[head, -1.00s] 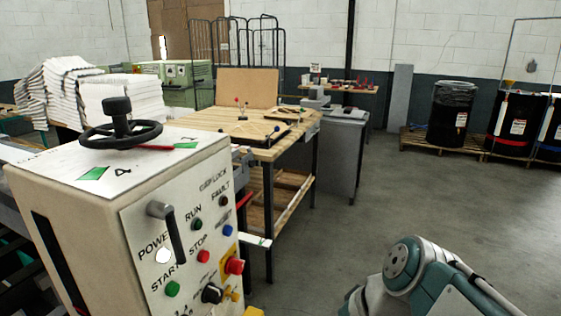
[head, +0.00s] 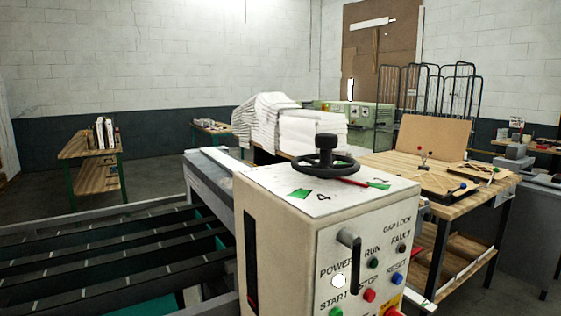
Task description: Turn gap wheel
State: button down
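A black handwheel (head: 325,163) with a knob standing up on it sits on top of a cream control cabinet (head: 290,240). I take it to be the gap wheel. A red pointer (head: 352,181) lies at its right side, and green marks (head: 301,194) with handwritten figures are on the white top plate. The cabinet front has a black lever handle (head: 352,262), labels reading POWER, RUN, START, STOP, FAULT, RESET and GAP LOCK, and several coloured buttons. My gripper is not in view, and nothing touches the wheel.
A wooden workbench (head: 440,178) stands close at the right. Stacked white sheets (head: 295,130) lie behind. A small shelf table (head: 92,160) stands far left, with open floor around it.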

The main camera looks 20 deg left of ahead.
aim_at(325, 169)
jog(key=j+u, duration=0.1)
jog(key=u, duration=0.8)
